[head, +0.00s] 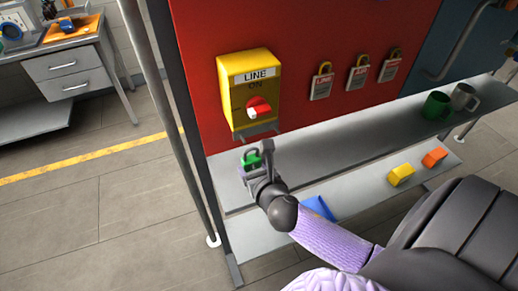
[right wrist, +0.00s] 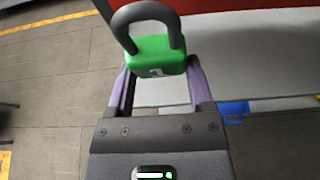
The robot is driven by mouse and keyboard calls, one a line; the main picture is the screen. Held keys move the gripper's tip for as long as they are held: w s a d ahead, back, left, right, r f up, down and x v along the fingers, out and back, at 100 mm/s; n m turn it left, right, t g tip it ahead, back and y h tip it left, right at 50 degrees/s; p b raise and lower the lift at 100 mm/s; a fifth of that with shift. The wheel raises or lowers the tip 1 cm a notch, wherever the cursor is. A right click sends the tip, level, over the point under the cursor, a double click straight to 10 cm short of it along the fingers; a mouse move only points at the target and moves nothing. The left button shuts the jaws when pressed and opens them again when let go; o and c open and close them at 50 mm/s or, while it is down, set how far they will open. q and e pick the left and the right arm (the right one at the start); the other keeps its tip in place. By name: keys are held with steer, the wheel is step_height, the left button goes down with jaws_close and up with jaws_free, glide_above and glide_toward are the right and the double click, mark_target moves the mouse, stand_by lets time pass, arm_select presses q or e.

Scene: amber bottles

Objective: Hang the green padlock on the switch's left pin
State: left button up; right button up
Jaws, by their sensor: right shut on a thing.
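The yellow switch box (head: 248,92) is on the red panel, marked LINE and ON, with a red and white knob. A grey bracket (head: 256,137) shows at its lower edge; I cannot make out the separate pins. My right gripper (head: 254,168) is just below the box, shut on the green padlock (head: 251,160). In the right wrist view the green padlock (right wrist: 158,55) sits between the fingertips of my right gripper (right wrist: 160,75), its dark shackle upward and a pale mark on its body. The padlock appears below the bracket and apart from it. My left gripper is not in view.
Several red and white tags with padlock shackles (head: 321,82) hang right of the box. A grey shelf (head: 330,145) below holds a green mug (head: 436,105) and a grey mug (head: 464,97). Yellow (head: 401,174), orange (head: 434,157) and blue (head: 318,208) items lie lower. A post (head: 170,110) stands left.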

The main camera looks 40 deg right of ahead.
steer(key=shift+w+d+f+b, duration=0.15)
steer(key=shift+w+b, duration=0.1)
steer(key=shift+w, duration=0.35)
steer(key=shift+w+d+b, duration=0.15)
steer(key=shift+w+b, duration=0.15)
steer(key=shift+w, duration=0.3)
steer(key=shift+w+d+f+b, duration=0.15)
steer(key=shift+w+b, duration=0.1)
steer(key=shift+w, duration=0.35)
steer(key=b+x, duration=0.1)
steer(key=x, duration=0.2)
steer(key=shift+r, duration=0.15)
steer(key=o, duration=1.3)
